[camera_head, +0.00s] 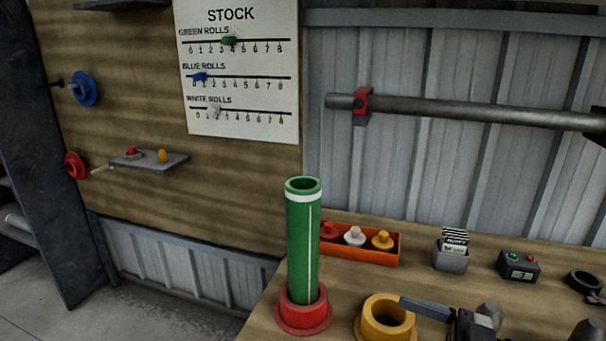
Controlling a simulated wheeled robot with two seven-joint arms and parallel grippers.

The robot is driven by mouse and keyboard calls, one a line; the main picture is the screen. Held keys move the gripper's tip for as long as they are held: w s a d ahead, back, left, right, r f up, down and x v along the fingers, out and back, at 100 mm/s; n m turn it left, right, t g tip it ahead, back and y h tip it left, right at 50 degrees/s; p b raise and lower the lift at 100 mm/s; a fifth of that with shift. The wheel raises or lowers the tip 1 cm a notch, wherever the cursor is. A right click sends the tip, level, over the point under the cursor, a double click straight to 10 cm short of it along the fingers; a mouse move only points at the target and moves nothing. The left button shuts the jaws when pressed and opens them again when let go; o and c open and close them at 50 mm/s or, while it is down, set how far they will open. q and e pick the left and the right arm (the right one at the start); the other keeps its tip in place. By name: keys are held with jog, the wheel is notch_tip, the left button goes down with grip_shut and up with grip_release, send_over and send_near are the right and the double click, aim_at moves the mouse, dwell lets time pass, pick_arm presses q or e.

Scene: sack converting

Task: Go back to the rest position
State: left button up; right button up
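A gripper of mine shows in part at the lower right edge, with a grey finger (426,308) and a dark body. I take it to be my right one, as its arm comes in from the bottom right. The finger reaches over the right rim of a yellow ring-shaped holder (368,326); whether it touches cannot be told. Only one finger is clear, so its opening cannot be read. My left gripper is out of view. A green roll (302,245) with white bands stands upright in a red holder (290,320) on the wooden table (262,318).
An orange tray (345,247) holds red, white and yellow plugs. Behind the gripper are a card box (451,259), a button box (518,267) and a black ring (585,282). A grey bar (470,111) crosses the wall. A stock board (238,70) hangs left. Floor left is clear.

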jog(key=w+d+r+m+t+h, duration=0.2)
jog(key=w+d+m+t+h, duration=0.2)
jog(key=w+m+t+h, duration=0.5)
jog(key=s+d+f+m+h, duration=0.5)
jog(key=f+h, duration=0.2)
jog(key=h, duration=0.2)
jog(key=s+a+f+n+g, duration=0.1)
jog(key=s+a+f+g, duration=0.1)
jog(key=s+f+g, duration=0.45)
jog(key=s+a+f+n+g, duration=0.15)
jog(key=s+f+g, duration=0.25)
jog(key=s+g, duration=0.55)
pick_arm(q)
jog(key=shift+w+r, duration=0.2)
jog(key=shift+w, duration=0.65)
pick_arm(e)
jog(key=w+a+f+t+y, duration=0.2)
jog(key=a+f+t, duration=0.4)
jog(key=t, duration=0.3)
jog(key=shift+w+f+y, duration=0.4)
jog(key=shift+f+y, duration=0.3)
jog(key=shift+y, duration=0.1)
jog(key=shift+a, duration=0.1)
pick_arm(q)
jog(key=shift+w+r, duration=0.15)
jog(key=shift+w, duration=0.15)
